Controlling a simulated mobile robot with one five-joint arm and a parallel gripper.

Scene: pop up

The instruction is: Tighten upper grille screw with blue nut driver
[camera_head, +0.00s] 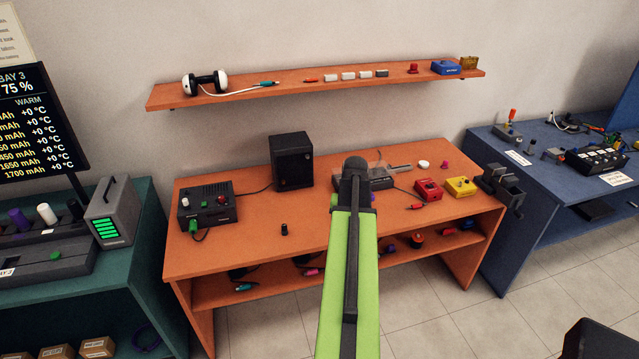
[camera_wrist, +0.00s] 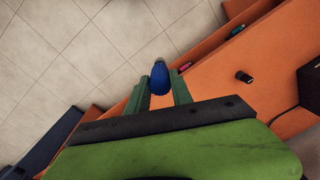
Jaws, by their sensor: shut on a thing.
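In the wrist view my gripper (camera_wrist: 160,90) is shut on a blue-handled tool, taken as the blue nut driver (camera_wrist: 159,77). Its handle sits between the two green fingers, and a small grey end shows beyond it. The tool is over the front edge of the orange bench, with floor below. In the head view my green arm reaches over the bench and hides the gripper and tool. A black speaker-like box (camera_head: 292,160) stands upright at the back of the bench, left of my arm. I cannot make out its upper grille screw clearly.
A small black cylinder (camera_head: 284,229) stands on the orange bench (camera_head: 250,245). A dark control box (camera_head: 208,203) is at left. Red (camera_head: 428,190) and yellow (camera_head: 461,186) boxes are at right. An orange shelf (camera_head: 300,86) hangs above. The bench surface before the speaker is mostly clear.

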